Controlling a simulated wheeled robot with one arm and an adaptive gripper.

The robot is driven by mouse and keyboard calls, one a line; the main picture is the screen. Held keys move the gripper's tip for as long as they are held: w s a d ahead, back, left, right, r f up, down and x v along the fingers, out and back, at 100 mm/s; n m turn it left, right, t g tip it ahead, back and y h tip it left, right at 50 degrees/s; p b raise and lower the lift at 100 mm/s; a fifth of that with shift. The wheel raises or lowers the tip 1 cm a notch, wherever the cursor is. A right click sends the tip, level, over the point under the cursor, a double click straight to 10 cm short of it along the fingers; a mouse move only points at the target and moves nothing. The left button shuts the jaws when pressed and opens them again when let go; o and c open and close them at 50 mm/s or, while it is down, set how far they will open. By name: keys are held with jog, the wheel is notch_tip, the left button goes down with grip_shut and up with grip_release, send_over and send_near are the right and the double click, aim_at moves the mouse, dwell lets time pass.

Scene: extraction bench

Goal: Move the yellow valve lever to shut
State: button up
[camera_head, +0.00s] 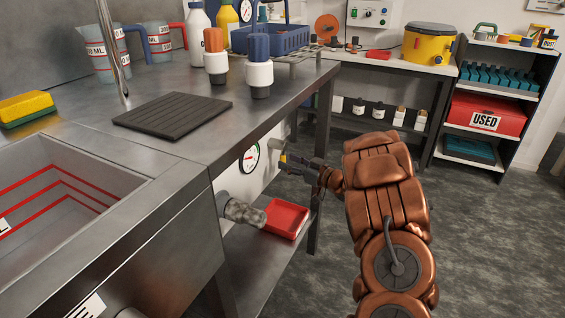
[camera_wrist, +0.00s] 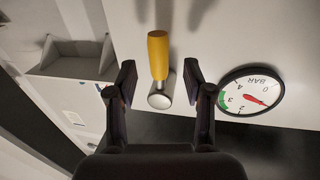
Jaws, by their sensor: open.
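The yellow valve lever (camera_wrist: 158,55) shows in the wrist view, its yellow grip ending at a round metal hub (camera_wrist: 161,98) on a pale panel (camera_wrist: 235,35). My gripper (camera_wrist: 160,80) is open, with one finger on each side of the lever near the hub. I see a gap on both sides, so the fingers do not appear to touch it. In the head view my gripper (camera_head: 283,160) is at the panel below the bench edge, right of the gauge, and a small yellow bit of the lever (camera_head: 283,158) shows beside it.
In the head view a grey pipe stub (camera_head: 243,212) juts out near a red tray (camera_head: 286,218) on the lower shelf. The bench leg (camera_head: 318,200) stands close by.

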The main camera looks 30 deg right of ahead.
aim_at(283, 159)
jog(key=shift+b+x, duration=0.35)
jog(key=shift+x, duration=1.3)
jog(key=shift+c, duration=0.5)
grip_shut()
